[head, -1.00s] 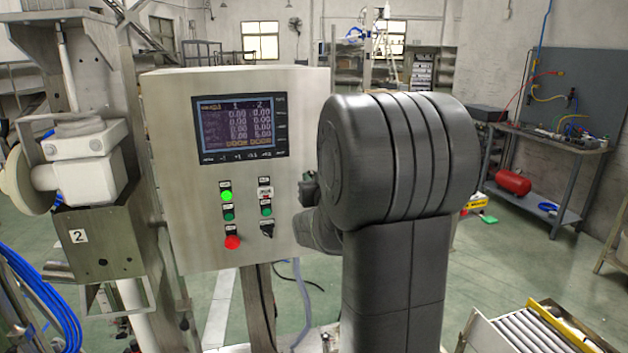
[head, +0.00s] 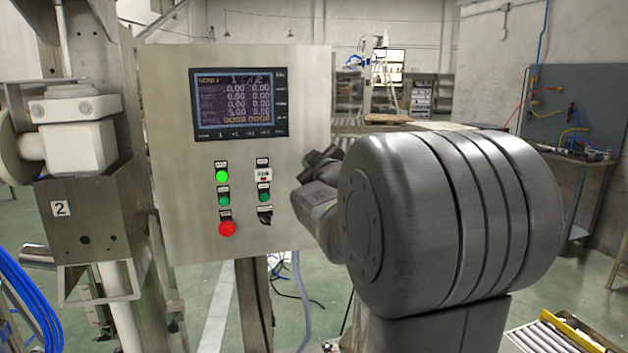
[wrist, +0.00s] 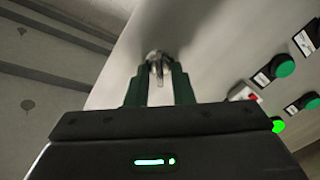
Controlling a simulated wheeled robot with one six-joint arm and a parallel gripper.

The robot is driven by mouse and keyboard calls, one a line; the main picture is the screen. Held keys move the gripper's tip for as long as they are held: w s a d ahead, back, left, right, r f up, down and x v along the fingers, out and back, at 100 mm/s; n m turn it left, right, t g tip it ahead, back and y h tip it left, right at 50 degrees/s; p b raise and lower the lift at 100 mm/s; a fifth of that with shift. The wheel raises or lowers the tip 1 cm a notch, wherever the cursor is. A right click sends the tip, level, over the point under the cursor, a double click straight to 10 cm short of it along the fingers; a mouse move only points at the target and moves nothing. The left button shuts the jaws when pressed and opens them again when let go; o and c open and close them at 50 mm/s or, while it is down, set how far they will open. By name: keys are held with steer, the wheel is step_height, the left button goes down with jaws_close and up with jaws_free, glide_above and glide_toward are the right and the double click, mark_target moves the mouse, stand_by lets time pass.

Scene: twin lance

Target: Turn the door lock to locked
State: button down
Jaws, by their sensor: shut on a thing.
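The door lock (wrist: 154,56) is a small round metal piece with a narrow tab, on the pale metal face of the control cabinet (head: 185,215). In the wrist view, my gripper (wrist: 158,72) has its two dark green fingers on either side of the lock's tab, shut on it. The tab appears roughly upright in that view. The lock and fingertips are hidden in the head view behind my arm, which reaches to the cabinet's right side.
The cabinet carries a screen (head: 238,103), a lit green button (head: 222,176), a red button (head: 227,228) and a black selector switch (head: 265,215). A metal machine (head: 85,180) stands at left. A roller conveyor (head: 545,338) is at lower right.

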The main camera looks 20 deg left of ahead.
steer(key=n+b, duration=0.6)
steer(key=n, duration=0.4)
steer(key=shift+f, duration=0.2)
steer(key=shift+a, duration=0.1)
stand_by(0.4)
steer(key=c, duration=1.6)
jaws_free()
steer(key=shift+s, duration=0.1)
steer(key=shift+p+v, duration=1.1)
steer(key=shift+v, duration=5.8)
